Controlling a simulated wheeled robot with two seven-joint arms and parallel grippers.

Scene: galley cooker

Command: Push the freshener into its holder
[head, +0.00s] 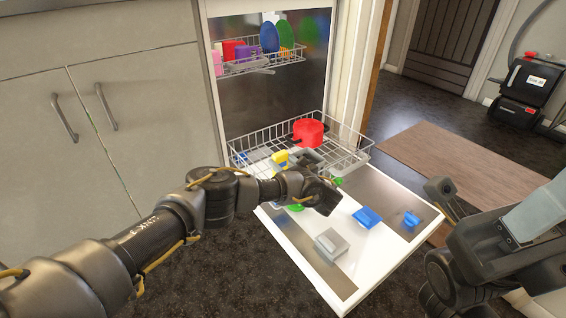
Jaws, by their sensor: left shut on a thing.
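My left gripper (322,194) is over the lowered dishwasher door (292,232), in front of the lower rack, and is shut. Green parts show beside it, one at its right (337,181) and one at its left (296,207). I take these to be the freshener, mostly hidden by the gripper. A grey block-like fitting (331,243) on the door's inner face may be the holder. I cannot tell whether the freshener touches anything else. My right gripper (440,195) is at the right, dark and partly seen; its jaws cannot be made out.
The lower wire rack (350,160) is pulled out, with a red pot (308,132) and a yellow item (280,159). Blue pieces lie on the door (367,217) and (411,219). The upper rack (262,67) holds cups and plates. Cabinets (150,110) stand at the left.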

